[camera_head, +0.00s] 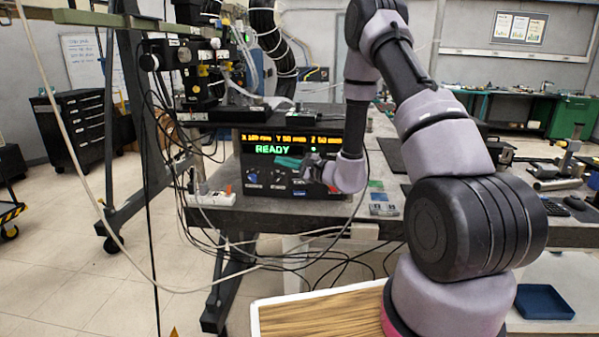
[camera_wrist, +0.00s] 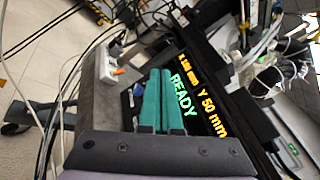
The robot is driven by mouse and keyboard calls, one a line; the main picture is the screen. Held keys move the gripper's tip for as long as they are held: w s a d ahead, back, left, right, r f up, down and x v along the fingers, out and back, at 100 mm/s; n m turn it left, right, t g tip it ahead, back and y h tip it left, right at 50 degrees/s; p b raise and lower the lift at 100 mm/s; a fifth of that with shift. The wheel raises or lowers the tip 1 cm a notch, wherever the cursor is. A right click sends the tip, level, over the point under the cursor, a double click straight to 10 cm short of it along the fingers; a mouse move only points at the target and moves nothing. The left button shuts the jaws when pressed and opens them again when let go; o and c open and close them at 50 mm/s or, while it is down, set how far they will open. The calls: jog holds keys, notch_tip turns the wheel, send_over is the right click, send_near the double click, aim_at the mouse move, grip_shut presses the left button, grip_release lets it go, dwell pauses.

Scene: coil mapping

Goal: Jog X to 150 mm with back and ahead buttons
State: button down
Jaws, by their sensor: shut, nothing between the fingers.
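The control box (camera_head: 250,150) stands on the workbench with its lit display facing me. The display reads READY in green, with a yellow row of X, Y and Z values above. Y reads 50 mm in the wrist view display (camera_wrist: 212,115); the X figure is too blurred to read surely. Knobs and buttons (camera_head: 265,181) line the panel's lower part; which are back and ahead cannot be told. My gripper (camera_head: 280,161), with teal fingers, is in front of the panel just below READY. In the wrist view the fingers (camera_wrist: 159,72) are shut together and empty. Contact with a button cannot be seen.
A white power strip (camera_head: 212,198) lies left of the box, with cables hanging below the bench (camera_head: 390,228). A machine with tubes (camera_head: 205,75) stands behind. Small parts (camera_head: 382,205) lie on the bench to the right of the box.

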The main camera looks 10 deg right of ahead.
jog(key=w+d+f+m+t+h, duration=0.1)
jog(key=d+f+m+t+h, duration=0.1)
jog(key=f, duration=0.8)
jog(key=d+m+h, duration=0.1)
jog(key=d+h, duration=0.1)
jog(key=d, duration=0.1)
jog(key=shift+w+d+h, duration=0.25)
jog(key=shift+w+h, duration=0.05)
jog(key=shift+h, duration=0.1)
jog(key=shift+f, duration=0.1)
send_near(294, 171)
jog(key=shift+a+x, duration=0.15)
jog(key=shift+x, duration=1)
jog(key=shift+a+x, duration=0.2)
jog(key=shift+x, duration=0.95)
jog(key=shift+s+f, duration=0.15)
jog(key=shift+w+d, duration=0.1)
jog(key=shift+w, duration=0.25)
